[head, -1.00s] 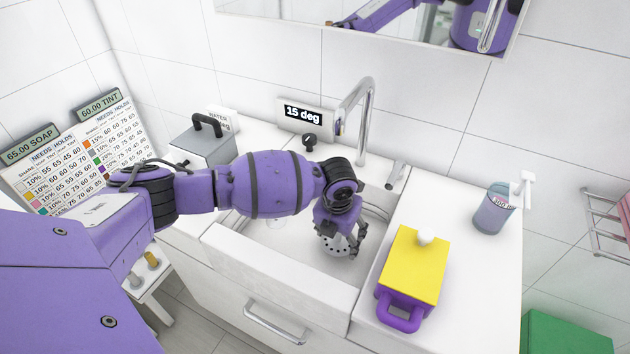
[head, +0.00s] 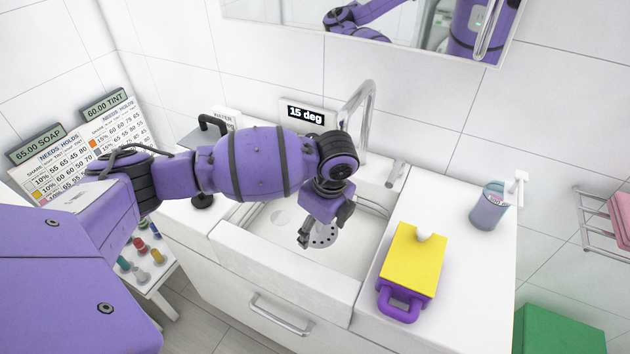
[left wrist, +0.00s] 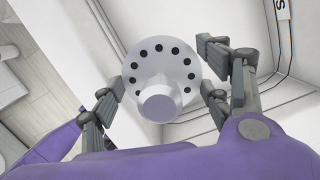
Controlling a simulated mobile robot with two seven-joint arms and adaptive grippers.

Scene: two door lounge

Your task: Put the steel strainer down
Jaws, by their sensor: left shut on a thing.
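The steel strainer (head: 323,236) is a pale grey disc with a ring of dark holes, low in the white sink basin (head: 284,260). In the left wrist view the strainer (left wrist: 160,58) faces the camera, with its round knob in the middle. My left gripper (head: 304,238) reaches down into the basin and is shut on the strainer. Its two fingers (left wrist: 160,98) stand on either side of the disc. I cannot tell whether the strainer touches the basin floor. My right gripper is not in view.
A chrome tap (head: 357,105) rises behind the basin. A "15 deg" display (head: 305,114) stands at the back.

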